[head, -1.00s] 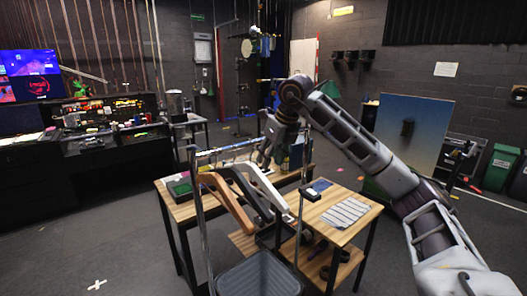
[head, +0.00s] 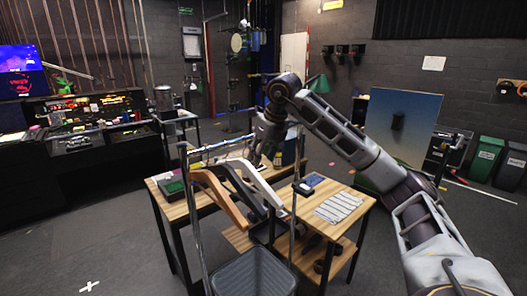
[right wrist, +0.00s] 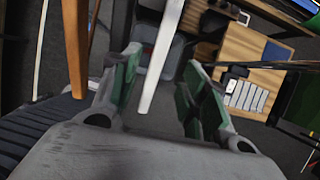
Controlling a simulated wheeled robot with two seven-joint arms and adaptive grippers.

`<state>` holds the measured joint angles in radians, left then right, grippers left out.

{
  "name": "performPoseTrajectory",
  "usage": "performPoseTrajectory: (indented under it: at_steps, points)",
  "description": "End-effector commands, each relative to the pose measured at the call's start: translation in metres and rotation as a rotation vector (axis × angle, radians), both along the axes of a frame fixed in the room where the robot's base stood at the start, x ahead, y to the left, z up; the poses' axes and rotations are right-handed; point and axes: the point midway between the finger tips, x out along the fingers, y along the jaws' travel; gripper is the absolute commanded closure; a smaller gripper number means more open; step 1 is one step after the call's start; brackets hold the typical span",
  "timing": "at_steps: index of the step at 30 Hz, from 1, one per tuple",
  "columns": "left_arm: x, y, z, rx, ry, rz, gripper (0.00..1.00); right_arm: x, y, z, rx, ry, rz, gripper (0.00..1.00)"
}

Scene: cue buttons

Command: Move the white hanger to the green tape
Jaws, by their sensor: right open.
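The white hanger (head: 262,187) hangs on the metal rail, beside a black hanger (head: 244,191) and an orange-brown wooden one (head: 220,198). My right gripper (head: 262,150) is just behind the rail at the upper part of the white hanger. In the right wrist view my right gripper (right wrist: 161,62) is open, with green-padded fingers, and the white hanger (right wrist: 158,65) shows as a pale bar between them. I cannot tell whether it touches a finger. I cannot make out the green tape on the rail. My left gripper is out of view.
Metal posts hold the rail (head: 215,146) in front of a wooden table (head: 325,187). A green-screened device (head: 173,187) sits at the table's left and a striped white sheet (head: 338,208) at its right. A dark grey bin (head: 255,275) stands in front below the hangers.

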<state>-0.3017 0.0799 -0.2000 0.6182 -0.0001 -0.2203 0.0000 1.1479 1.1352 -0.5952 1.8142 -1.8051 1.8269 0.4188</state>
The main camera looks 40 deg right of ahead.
Motion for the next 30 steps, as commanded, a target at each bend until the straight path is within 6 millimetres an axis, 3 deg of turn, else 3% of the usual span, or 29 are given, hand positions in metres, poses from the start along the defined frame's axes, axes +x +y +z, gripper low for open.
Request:
performPoseTrajectory:
  at_steps: [30]
  points:
    - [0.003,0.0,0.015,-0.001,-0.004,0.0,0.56,0.043,0.003,-0.105,0.0,0.001,0.001,0.55]
